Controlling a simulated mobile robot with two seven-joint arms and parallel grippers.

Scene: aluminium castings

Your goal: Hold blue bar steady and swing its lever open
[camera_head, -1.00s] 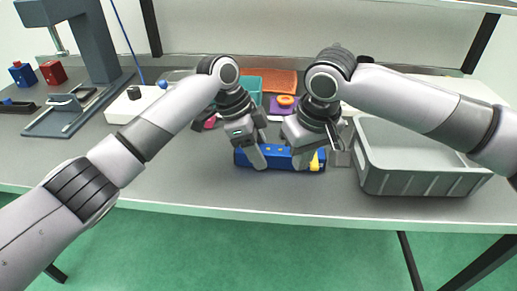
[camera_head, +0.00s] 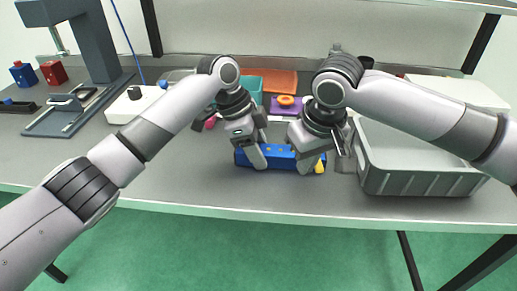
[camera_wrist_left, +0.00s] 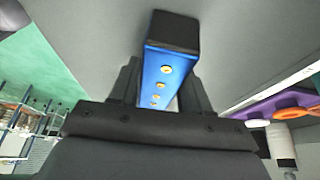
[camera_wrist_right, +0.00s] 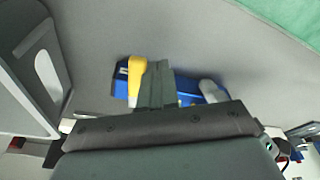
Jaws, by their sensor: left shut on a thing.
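The blue bar (camera_head: 278,157) lies flat on the table near its front edge, with round brass-coloured spots along its top. My left gripper (camera_head: 260,157) is shut on the bar towards its left part; the left wrist view shows the bar (camera_wrist_left: 165,75) running between the fingers, with a black end. The yellow lever (camera_head: 320,166) is at the bar's right end. In the right wrist view the lever (camera_wrist_right: 136,78) sticks out past the bar's edge. My right gripper (camera_wrist_right: 156,85) has its fingers together, right beside the lever; whether they touch it I cannot tell.
A grey bin (camera_head: 420,183) stands close to the right of my right gripper. Behind the bar are a purple piece with an orange ring (camera_head: 286,101), a teal container and an orange tray (camera_head: 275,82). The table front is clear.

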